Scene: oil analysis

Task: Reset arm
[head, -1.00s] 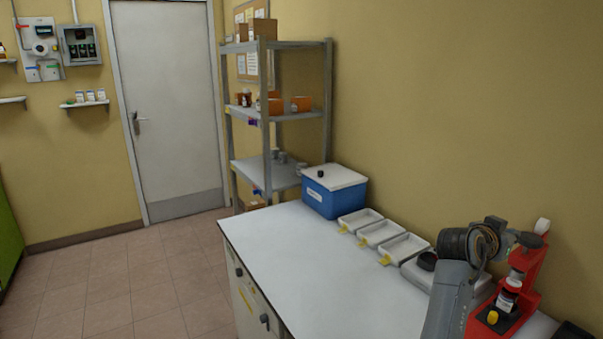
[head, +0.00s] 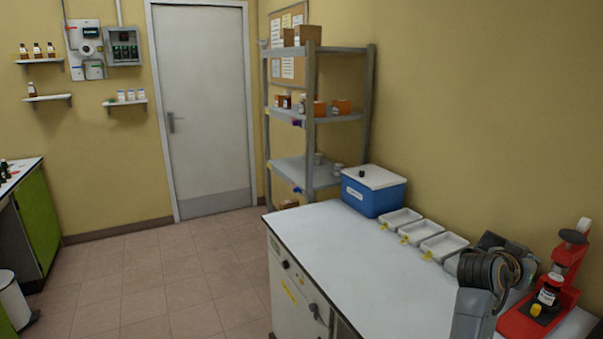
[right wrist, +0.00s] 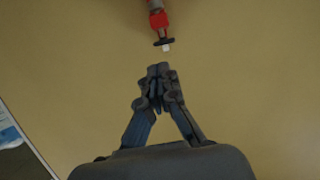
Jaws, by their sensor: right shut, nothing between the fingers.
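My right arm rises at the lower right of the head view, over the white bench (head: 340,245). My right gripper (right wrist: 158,72) shows in the right wrist view with its fingertips together and nothing between them. It points toward the yellow wall, in free air. My left gripper is not in view.
A blue box with a white lid (head: 373,196) and white trays (head: 445,245) line the wall side of the bench. A grey shelf rack (head: 312,120) stands behind. The floor (head: 150,280) left of the bench is clear, up to a green cabinet (head: 40,225).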

